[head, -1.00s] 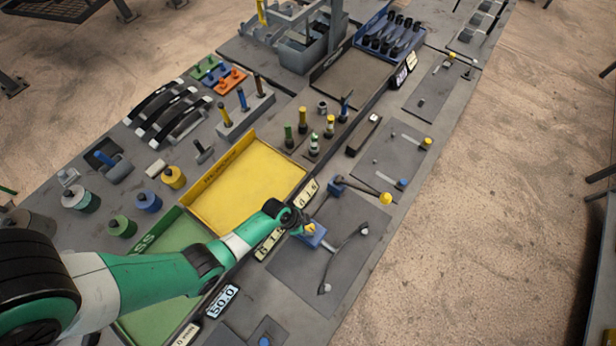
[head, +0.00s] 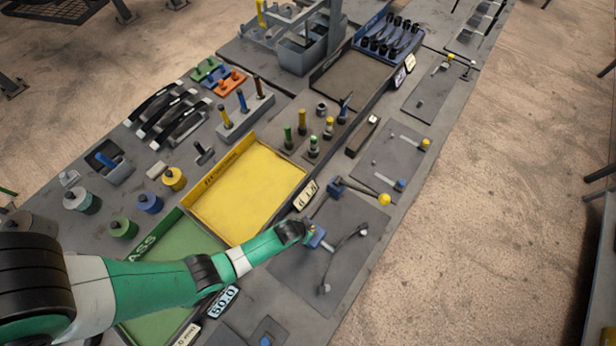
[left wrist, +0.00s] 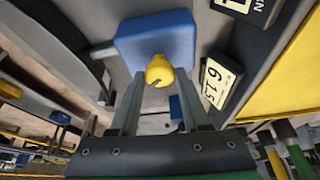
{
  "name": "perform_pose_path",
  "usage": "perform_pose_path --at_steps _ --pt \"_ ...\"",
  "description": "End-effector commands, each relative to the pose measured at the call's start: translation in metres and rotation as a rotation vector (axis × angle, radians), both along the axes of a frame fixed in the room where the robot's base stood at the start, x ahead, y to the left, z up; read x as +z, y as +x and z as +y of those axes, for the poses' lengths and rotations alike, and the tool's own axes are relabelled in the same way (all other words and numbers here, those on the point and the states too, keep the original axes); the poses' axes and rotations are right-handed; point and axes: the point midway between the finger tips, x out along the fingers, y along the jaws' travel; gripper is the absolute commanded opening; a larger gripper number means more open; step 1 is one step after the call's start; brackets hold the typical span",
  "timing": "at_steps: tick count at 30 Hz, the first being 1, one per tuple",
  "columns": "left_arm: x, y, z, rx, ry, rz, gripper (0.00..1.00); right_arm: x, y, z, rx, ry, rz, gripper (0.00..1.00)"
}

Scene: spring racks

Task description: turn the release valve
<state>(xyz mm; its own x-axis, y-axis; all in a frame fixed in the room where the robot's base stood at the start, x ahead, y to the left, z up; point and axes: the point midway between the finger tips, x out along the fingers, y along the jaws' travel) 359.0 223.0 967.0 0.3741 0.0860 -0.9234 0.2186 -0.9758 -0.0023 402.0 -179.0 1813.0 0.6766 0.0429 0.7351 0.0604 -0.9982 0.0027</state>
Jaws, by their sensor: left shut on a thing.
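The valve shows in the left wrist view as a yellow knob (left wrist: 159,70) on a blue block (left wrist: 157,38). In the head view the blue block (head: 317,239) sits on a dark grey plate, and the knob is mostly hidden by my left gripper (head: 308,232). In the left wrist view my left gripper (left wrist: 158,92) has a finger on each side of the knob and is shut on it. My right gripper is in neither view.
A lever with a yellow ball (head: 384,199) and a dark curved handle (head: 346,242) are close by on the right. A yellow tray (head: 247,190) and a green tray (head: 165,255) lie to the left. A display (head: 221,302) reads 50.0.

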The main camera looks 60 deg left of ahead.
Motion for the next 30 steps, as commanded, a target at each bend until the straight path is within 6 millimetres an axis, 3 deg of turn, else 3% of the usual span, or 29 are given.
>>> perform_pose_path --at_steps 9,21,30 --pt "-0.001 0.001 -0.003 0.298 0.0 -0.001 0.0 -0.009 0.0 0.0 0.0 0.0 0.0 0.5" --pt "0.001 0.003 -0.004 0.657 0.0 0.0 0.0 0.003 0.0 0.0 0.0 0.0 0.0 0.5" --pt "-0.001 0.003 -0.004 0.833 -0.002 0.001 0.0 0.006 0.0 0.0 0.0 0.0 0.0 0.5"
